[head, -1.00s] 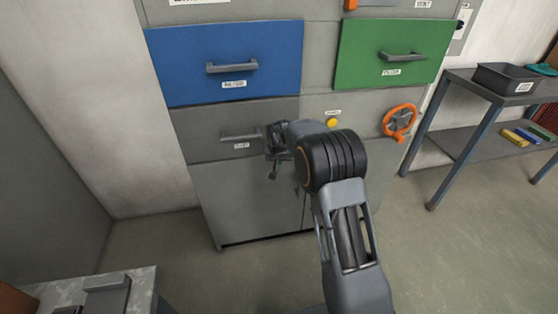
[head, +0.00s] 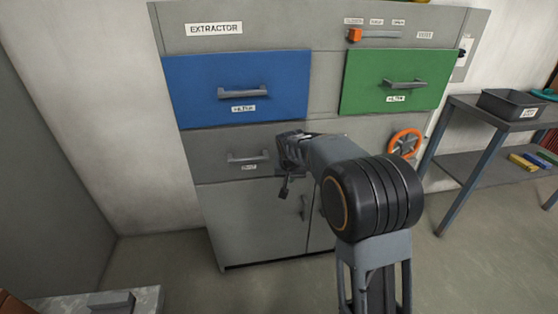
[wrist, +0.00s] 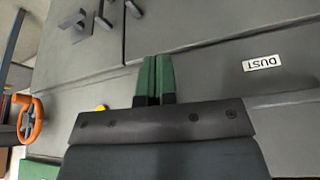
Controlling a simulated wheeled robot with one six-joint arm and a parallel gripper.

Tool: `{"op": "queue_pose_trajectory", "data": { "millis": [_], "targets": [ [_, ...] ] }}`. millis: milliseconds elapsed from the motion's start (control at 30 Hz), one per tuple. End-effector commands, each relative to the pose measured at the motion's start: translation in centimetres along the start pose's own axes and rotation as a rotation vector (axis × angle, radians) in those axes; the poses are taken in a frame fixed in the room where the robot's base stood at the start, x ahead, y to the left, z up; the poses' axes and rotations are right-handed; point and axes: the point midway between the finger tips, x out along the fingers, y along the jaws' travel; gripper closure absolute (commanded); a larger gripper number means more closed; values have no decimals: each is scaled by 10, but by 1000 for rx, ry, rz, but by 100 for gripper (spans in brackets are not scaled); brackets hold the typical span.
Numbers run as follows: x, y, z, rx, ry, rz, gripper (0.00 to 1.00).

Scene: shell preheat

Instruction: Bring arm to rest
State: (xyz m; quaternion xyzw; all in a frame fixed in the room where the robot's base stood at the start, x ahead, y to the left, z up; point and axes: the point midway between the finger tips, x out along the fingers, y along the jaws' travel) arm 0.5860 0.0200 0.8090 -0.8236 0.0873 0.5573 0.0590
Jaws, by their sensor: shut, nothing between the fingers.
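My gripper (head: 286,165) is in front of the grey extractor cabinet, just right of the handle (head: 248,157) of its grey lower drawer. In the wrist view the two green-tipped fingers (wrist: 155,80) are side by side, shut with nothing between them. A grey panel with a DUST label (wrist: 262,63) lies behind and to the right of the fingers. In the head view my arm reaches up from the bottom right and hides part of the cabinet's middle and right.
The cabinet has a blue drawer (head: 200,92), a green drawer (head: 372,82), an orange handwheel (head: 404,143) and an orange slider knob (head: 355,35). A shelf table (head: 460,108) with a black tray (head: 514,104) stands right. A grey worktop (head: 60,303) is at bottom left. Floor between is clear.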

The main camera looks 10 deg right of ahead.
Motion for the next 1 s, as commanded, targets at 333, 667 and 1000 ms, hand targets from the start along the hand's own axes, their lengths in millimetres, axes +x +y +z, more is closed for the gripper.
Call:
{"op": "queue_pose_trajectory", "data": {
  "millis": [333,667,1000],
  "targets": [
    [0,11,51,-127,-135,9,100],
    [-164,52,144,-236,-224,-42,100],
    [-281,75,182,-216,-117,-77,100]
  ]
}}
